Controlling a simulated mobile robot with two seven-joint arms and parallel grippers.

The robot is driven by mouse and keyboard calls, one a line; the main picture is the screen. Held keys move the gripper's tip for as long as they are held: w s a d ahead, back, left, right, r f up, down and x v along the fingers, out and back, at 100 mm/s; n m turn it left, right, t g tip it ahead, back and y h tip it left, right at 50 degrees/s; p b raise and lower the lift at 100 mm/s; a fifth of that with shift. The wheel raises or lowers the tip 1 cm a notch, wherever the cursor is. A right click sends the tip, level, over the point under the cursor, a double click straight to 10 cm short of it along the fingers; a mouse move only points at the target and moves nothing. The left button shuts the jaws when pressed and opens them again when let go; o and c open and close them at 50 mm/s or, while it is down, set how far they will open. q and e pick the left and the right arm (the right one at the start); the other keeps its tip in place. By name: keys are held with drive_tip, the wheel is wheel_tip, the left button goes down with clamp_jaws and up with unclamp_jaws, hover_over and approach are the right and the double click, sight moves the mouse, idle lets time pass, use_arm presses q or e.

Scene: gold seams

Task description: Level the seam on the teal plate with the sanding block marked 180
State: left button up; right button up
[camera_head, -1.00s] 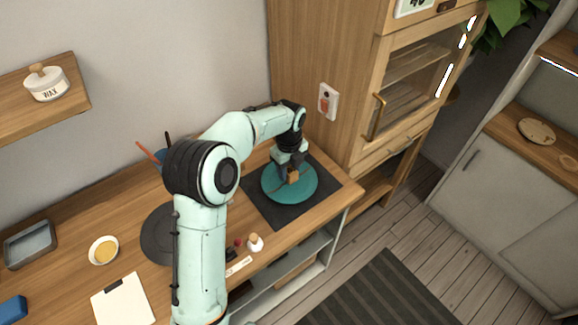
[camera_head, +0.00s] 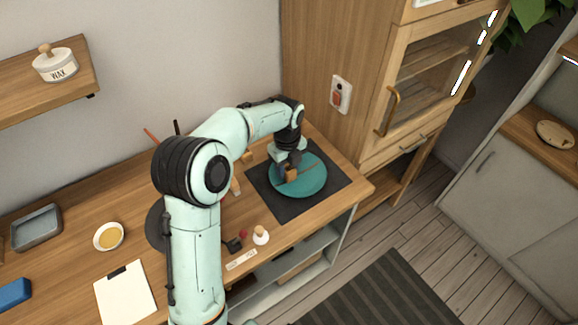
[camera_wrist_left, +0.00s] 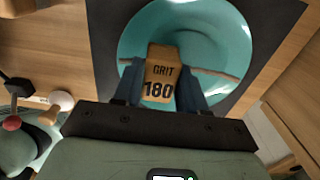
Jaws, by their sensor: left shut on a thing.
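The teal plate (camera_head: 310,186) lies on a dark mat on the wooden worktop. A brownish seam (camera_wrist_left: 208,71) runs across the plate in the left wrist view. My left gripper (camera_head: 290,172) is over the plate's left part in the head view. It is shut on the sanding block (camera_wrist_left: 160,72), which is marked GRIT 180. The block shows as a small tan piece in the head view (camera_head: 291,175). It is over the plate and overlaps the seam line; I cannot tell whether it touches. My right gripper is not in view.
The dark mat (camera_head: 262,190) has bare edges around the plate. A bowl (camera_head: 109,236), clipboard (camera_head: 126,292) and grey tray (camera_head: 37,228) lie left. A cabinet (camera_head: 340,60) rises behind.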

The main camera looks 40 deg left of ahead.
use_arm(q)
drive_tip(key=shift+f+b, duration=0.35)
drive_tip(key=shift+f, duration=0.5)
drive_tip(key=shift+s+d, duration=0.1)
drive_tip(key=shift+d, duration=0.05)
